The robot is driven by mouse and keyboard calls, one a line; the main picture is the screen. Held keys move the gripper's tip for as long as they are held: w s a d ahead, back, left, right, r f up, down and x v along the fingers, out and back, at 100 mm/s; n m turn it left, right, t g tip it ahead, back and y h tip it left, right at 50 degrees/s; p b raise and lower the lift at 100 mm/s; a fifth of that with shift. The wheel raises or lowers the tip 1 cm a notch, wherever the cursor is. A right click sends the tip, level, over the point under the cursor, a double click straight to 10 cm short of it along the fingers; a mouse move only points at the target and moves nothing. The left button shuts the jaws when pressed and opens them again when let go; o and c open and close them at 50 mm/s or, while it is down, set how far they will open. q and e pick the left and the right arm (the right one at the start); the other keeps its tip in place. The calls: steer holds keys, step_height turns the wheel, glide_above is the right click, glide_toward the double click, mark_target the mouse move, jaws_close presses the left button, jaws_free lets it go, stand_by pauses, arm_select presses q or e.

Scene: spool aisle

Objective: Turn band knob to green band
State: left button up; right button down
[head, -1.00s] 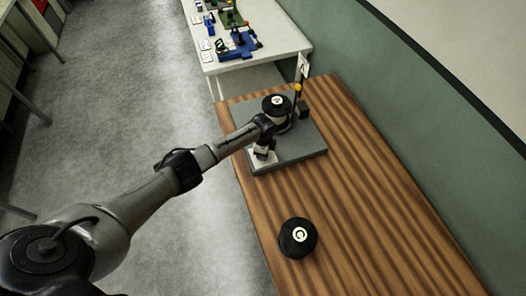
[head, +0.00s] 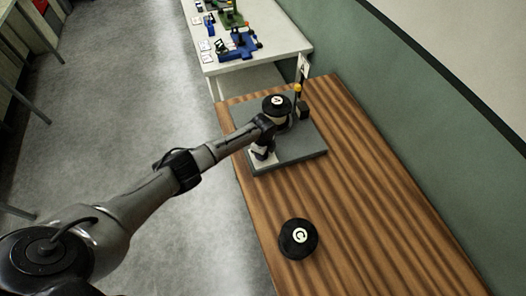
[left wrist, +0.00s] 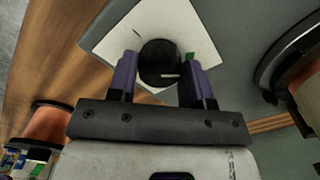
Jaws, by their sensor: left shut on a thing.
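The band knob (left wrist: 160,58) is a round black knob with a short white mark on its side nearest the gripper in the left wrist view. It stands on a white plate (left wrist: 117,38) with a green patch (left wrist: 190,57) just right of it. My left gripper (left wrist: 161,76) has its purple fingers on either side of the knob, shut on it. In the head view my left gripper (head: 261,151) is over the white plate (head: 266,160) on the grey board, and it hides the knob. Other bands are hidden. My right gripper is not in view.
The grey board (head: 300,156) lies on a striped wooden table and carries a black-topped spool A (head: 277,102), a yellow ball on a post (head: 298,88) and an "A" flag (head: 303,66). Spool C (head: 298,238) stands nearer. A white table (head: 277,36) is behind.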

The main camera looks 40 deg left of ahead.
arm_select(q)
steer(key=o, duration=0.9)
step_height(320, 180, up, 14)
steer(key=shift+f+p, duration=0.1)
steer(key=shift+p, duration=0.5)
